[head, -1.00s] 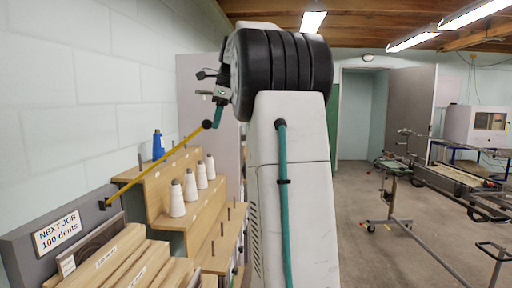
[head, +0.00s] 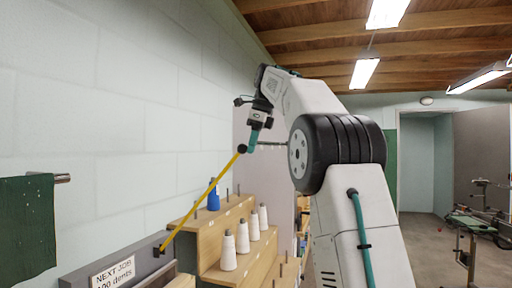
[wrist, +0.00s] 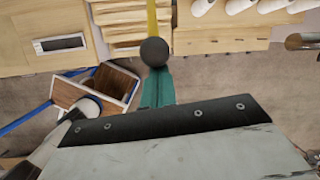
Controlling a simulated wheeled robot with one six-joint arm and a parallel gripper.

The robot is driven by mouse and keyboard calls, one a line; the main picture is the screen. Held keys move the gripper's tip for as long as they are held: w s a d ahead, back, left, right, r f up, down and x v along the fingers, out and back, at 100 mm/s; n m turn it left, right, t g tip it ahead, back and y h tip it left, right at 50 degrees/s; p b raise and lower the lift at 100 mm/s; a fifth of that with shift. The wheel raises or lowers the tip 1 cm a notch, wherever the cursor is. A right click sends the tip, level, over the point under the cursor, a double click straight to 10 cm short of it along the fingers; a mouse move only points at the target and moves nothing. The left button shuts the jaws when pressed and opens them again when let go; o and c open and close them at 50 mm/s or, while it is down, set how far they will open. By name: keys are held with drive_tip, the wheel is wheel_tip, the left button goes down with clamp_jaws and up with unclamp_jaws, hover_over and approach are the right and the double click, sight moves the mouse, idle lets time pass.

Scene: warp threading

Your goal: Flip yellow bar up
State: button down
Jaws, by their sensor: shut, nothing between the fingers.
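The yellow bar (head: 203,197) slants up and to the right from a dark pivot (head: 161,249) on the grey panel by the wall. A black ball (head: 242,149) caps its upper end. My gripper (head: 251,146), with teal fingers, is shut and empty right at the ball. In the wrist view the ball (wrist: 154,52) sits at the tips of the shut fingers (wrist: 157,88), with the bar (wrist: 152,16) running away above it. The fingers are beside the ball, not around it; I cannot tell if they touch.
Stepped wooden shelves (head: 230,245) with several white thread cones and a blue cone (head: 213,196) stand beside the bar. A "NEXT JOB 100 dents" sign (head: 114,273) is on the panel. A green cloth (head: 27,218) hangs at left. Open floor (head: 420,235) lies at right.

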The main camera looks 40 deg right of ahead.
drive_tip(key=shift+r, duration=0.1)
drive_tip(key=s+d+r, duration=0.2)
drive_tip(key=s, duration=0.4)
drive_tip(key=s+d+r, duration=0.2)
drive_tip(key=s+d, duration=0.1)
drive_tip(key=s, duration=0.3)
drive_tip(key=shift+s+r, duration=0.25)
idle(0.4)
drive_tip(key=shift+d, duration=0.1)
